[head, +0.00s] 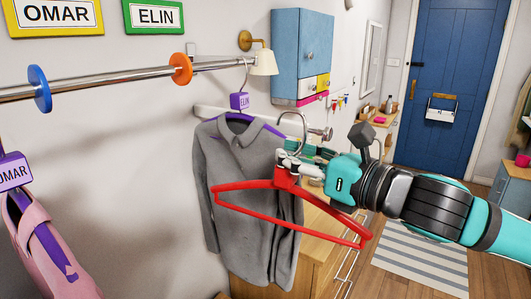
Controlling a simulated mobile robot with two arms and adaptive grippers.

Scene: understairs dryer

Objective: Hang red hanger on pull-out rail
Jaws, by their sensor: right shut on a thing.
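The red hanger (262,216) is in the middle of the head view, in front of a grey shirt, with its metal hook pointing up. My right gripper (288,167) is shut on the red hanger near its neck, just below the hook. The pull-out rail (108,77) is a metal bar running from the left edge to the wall near the lamp. The red hanger's hook is lower than the rail's right end and apart from it. My left gripper is not in view.
A grey shirt (232,190) with a purple ELIN tag (239,101) hangs from the rail's right end. A pink garment (45,245) hangs at the left. A blue disc (39,88) and an orange disc (181,69) sit on the rail, with bare bar between them. A blue cabinet (292,50) is behind.

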